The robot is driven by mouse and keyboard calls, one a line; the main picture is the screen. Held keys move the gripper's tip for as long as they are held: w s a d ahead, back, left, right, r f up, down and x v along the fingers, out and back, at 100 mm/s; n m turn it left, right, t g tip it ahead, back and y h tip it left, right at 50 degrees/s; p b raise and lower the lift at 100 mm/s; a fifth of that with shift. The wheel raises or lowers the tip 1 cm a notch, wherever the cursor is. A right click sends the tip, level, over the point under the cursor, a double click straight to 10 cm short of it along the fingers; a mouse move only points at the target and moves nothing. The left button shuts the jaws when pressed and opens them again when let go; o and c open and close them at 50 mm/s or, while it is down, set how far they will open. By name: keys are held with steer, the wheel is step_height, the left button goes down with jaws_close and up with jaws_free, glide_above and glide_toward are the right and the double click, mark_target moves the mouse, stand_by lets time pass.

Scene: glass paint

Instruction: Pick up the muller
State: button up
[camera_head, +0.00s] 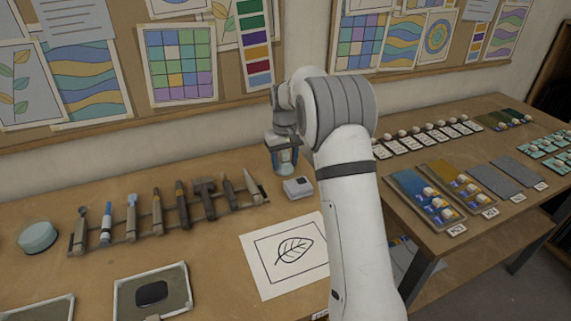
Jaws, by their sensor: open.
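My gripper (284,162) points down at the back of the wooden table, left of my white arm. Its jaws are open. A clear, glassy piece shows between or just behind the fingers, low near the tabletop. It may be the muller, but it is too small and too covered by the gripper to tell. I cannot tell whether the fingers touch it.
A rack (140,236) of several upright-handled tools lies to the left. A small grey-white box (298,187) sits close to my gripper. A leaf drawing (270,277), a framed slab (122,300) with a dark patch and a teal round piece (38,236) are on the table.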

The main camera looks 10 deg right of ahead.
mark_target(285, 152)
jaws_close()
stand_by(0.5)
steer(key=shift+r, duration=0.1)
step_height(285, 152, up, 10)
steer(key=shift+f, duration=0.1)
stand_by(0.4)
steer(key=c, duration=0.7)
jaws_free()
steer(key=shift+c, duration=1.3)
steer(key=shift+s, duration=0.1)
